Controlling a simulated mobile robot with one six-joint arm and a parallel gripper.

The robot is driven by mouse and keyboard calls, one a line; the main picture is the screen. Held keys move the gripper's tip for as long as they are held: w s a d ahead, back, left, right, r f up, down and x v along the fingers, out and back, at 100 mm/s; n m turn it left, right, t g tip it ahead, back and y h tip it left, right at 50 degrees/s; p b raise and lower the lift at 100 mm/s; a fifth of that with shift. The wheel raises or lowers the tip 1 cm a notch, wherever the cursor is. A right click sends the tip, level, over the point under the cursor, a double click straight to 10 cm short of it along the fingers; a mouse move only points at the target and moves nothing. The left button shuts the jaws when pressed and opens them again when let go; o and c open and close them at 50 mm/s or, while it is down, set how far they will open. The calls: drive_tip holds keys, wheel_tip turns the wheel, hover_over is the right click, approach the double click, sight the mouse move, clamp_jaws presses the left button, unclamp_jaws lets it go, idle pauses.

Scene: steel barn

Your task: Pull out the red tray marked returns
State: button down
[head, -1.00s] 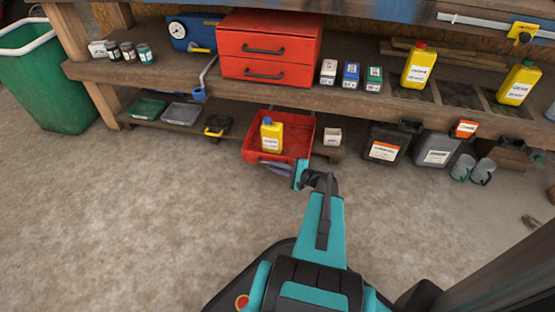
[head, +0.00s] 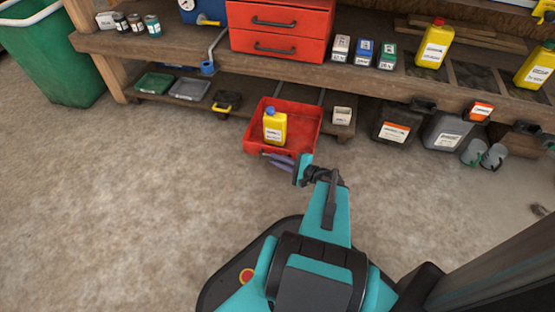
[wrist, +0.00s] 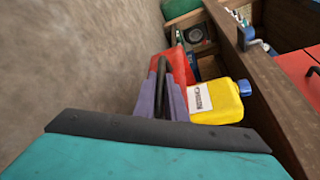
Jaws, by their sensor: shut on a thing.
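The red tray (head: 306,118) juts out from the low shelf under the bench, with rails showing behind it. A yellow bottle with a blue cap (head: 275,127) stands upright in it. My gripper (head: 278,160) is at the tray's front, its purple fingers shut on the dark handle (wrist: 162,68), which shows between them in the wrist view. The red tray (wrist: 181,66) and the yellow bottle (wrist: 222,102) lie just beyond the fingers there. No returns marking is readable on the tray; my gripper covers part of its front.
A small white box (head: 342,115) stands right of the tray. A red drawer chest (head: 280,30) stands on the bench. The floor in front is clear.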

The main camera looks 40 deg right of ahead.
drive_tip(key=c, duration=2.1)
unclamp_jaws()
drive_tip(key=shift+s, duration=0.1)
drive_tip(key=shift+p+v, duration=2.25)
drive_tip(key=shift+v, duration=4.6)
drive_tip(key=shift+r, duration=0.1)
